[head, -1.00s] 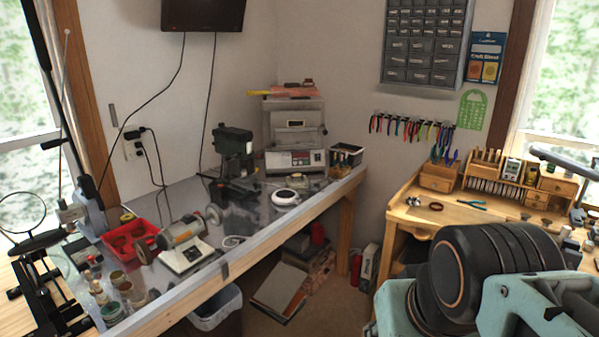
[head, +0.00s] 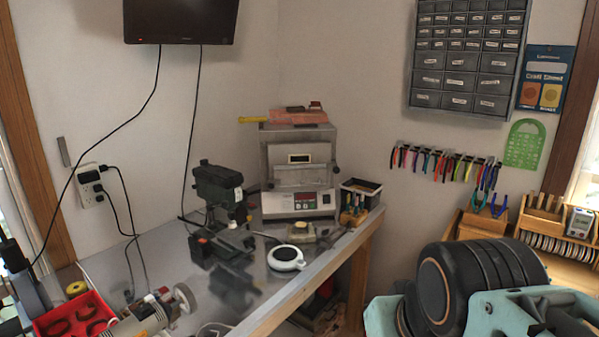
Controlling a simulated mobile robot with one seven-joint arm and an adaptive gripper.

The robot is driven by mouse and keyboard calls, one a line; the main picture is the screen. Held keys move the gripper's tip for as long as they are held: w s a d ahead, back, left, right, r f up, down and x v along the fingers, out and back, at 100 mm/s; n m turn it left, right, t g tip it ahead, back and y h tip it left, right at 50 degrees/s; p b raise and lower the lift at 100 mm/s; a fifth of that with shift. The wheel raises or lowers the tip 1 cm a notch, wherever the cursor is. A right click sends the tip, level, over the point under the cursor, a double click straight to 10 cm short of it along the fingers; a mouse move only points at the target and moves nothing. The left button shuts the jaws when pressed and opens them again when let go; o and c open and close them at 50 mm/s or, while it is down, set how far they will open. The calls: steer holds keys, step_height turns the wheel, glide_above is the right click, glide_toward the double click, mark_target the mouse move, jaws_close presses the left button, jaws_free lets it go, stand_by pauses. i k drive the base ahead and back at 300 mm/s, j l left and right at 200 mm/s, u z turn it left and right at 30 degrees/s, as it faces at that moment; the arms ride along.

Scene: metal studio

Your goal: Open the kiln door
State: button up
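The kiln (head: 298,170) is a small light-grey box at the back corner of the left bench. Its front door (head: 299,158) has a small dark window and looks shut. A control panel (head: 305,201) with a red display sits below the door. Yellow and reddish items lie on top of the kiln. Part of my arm shows at the lower right, well in front of and to the right of the kiln. My gripper is not visible in this view.
A dark drill press (head: 222,207) stands left of the kiln, close to it. A white round device (head: 286,258) lies on the bench (head: 190,262) in front. A black tool bin (head: 359,197) stands right of the kiln. A bench grinder (head: 148,315) is at the lower left.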

mark_target(298, 155)
steer(key=i+l+u, duration=0.1)
steer(key=i+u, duration=0.2)
steer(key=i, duration=0.2)
steer(key=i+l+u, duration=0.3)
steer(key=i, duration=0.15)
